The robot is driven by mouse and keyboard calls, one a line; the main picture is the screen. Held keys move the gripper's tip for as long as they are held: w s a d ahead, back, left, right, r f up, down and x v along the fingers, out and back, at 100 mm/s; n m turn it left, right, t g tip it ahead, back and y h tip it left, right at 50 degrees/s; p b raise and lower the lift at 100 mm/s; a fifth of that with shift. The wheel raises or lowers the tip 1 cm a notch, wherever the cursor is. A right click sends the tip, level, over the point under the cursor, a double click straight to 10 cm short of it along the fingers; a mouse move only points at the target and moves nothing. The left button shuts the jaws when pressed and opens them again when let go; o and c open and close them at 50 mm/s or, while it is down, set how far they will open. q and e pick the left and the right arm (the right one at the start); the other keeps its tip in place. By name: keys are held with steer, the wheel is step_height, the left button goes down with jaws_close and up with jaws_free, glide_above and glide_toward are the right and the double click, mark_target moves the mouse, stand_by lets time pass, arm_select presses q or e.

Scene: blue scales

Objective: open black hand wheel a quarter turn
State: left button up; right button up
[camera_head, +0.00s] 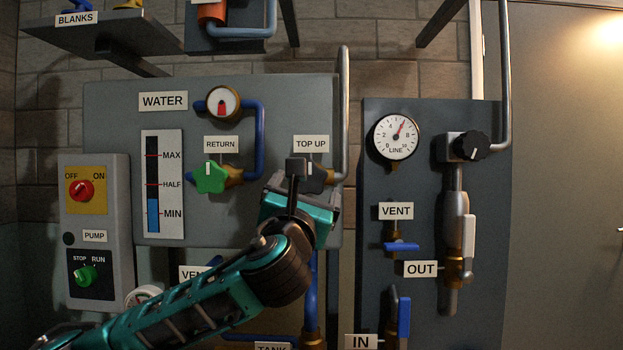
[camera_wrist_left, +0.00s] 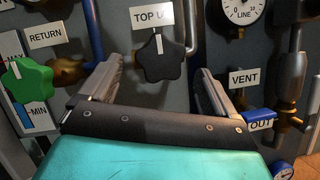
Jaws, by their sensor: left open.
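The black hand wheel (camera_wrist_left: 160,60) sits under the TOP UP label (camera_wrist_left: 152,16). It is star-shaped in the left wrist view, with a white mark at its top pointing up. In the head view the wheel (camera_head: 317,179) is mostly hidden behind my left gripper (camera_head: 299,180). My left gripper is open in front of the wheel. In the left wrist view its two fingers (camera_wrist_left: 159,68) are spread to the left and right of the wheel, with gaps visible. I cannot tell the remaining depth. My right gripper is out of view.
A green star wheel (camera_head: 210,178) under RETURN is just left. A round black knob (camera_head: 471,146) and the LINE gauge (camera_head: 396,137) are on the dark right panel (camera_head: 375,270). A grey vertical pipe (camera_head: 344,110) runs close right of the wheel. A blue VENT lever (camera_head: 402,247) is lower right.

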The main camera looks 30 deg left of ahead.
mark_target(309, 182)
arm_select(q)
steer(key=x, duration=0.4)
steer(key=shift+w+a+r, duration=0.25)
steer(key=shift+w+a, duration=0.05)
steer(key=shift+w, duration=0.35)
steer(key=c, duration=1)
steer(key=shift+o, duration=0.2)
